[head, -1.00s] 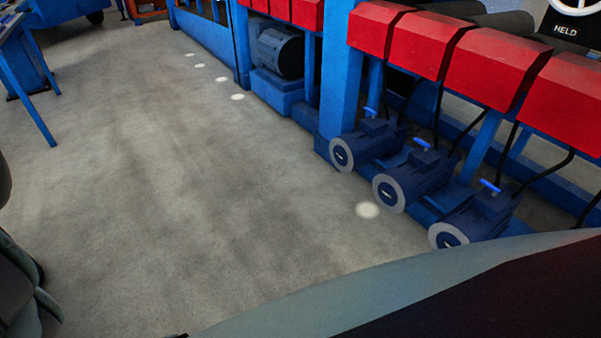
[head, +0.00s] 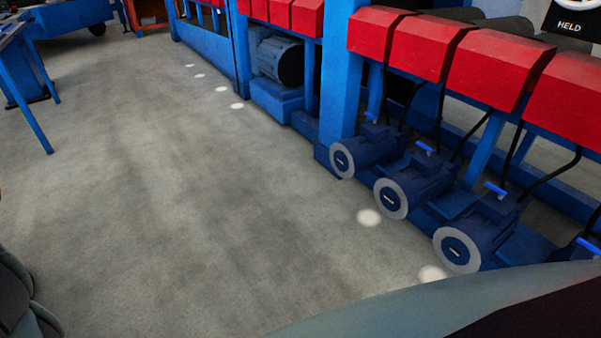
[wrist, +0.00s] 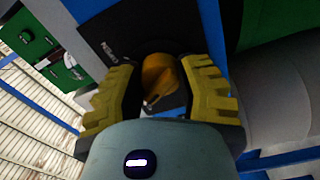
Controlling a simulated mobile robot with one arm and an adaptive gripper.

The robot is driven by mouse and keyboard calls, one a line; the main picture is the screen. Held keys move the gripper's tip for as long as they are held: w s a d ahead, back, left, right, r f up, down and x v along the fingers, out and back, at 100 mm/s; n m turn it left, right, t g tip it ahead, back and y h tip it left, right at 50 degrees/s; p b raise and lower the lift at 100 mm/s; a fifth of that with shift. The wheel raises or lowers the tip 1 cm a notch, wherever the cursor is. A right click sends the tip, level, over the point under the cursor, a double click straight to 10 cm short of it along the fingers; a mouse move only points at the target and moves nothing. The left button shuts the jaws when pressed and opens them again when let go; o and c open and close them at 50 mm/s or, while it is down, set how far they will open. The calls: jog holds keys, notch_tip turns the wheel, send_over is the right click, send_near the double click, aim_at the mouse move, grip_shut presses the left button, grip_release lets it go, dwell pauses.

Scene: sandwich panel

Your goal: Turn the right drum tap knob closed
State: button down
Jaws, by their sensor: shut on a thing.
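In the wrist view, an orange-yellow knob (wrist: 158,76) stands on a dark plate (wrist: 115,32) with small pale lettering. My gripper (wrist: 160,92) has its two ridged yellow fingers on either side of the knob and is shut on it. The knob's lower part is partly hidden by my gripper's body. Whether it is the right one of several drum taps cannot be told from this view. The head view shows neither my gripper nor this knob.
In the head view, several blue motors (head: 408,185) with grey discs stand under red boxes (head: 497,65) along a blue frame (head: 342,85) at the right. A blue-legged table (head: 25,85) stands at the far left. The grey floor (head: 190,200) between is clear.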

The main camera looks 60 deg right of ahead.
jog(key=shift+f+n+b, duration=0.25)
jog(key=shift+n+b, duration=0.5)
jog(key=shift+n, duration=0.65)
jog(key=c, duration=1)
grip_release()
jog(key=o, duration=0.5)
jog(key=shift+r, duration=0.2)
jog(key=v, duration=1.2)
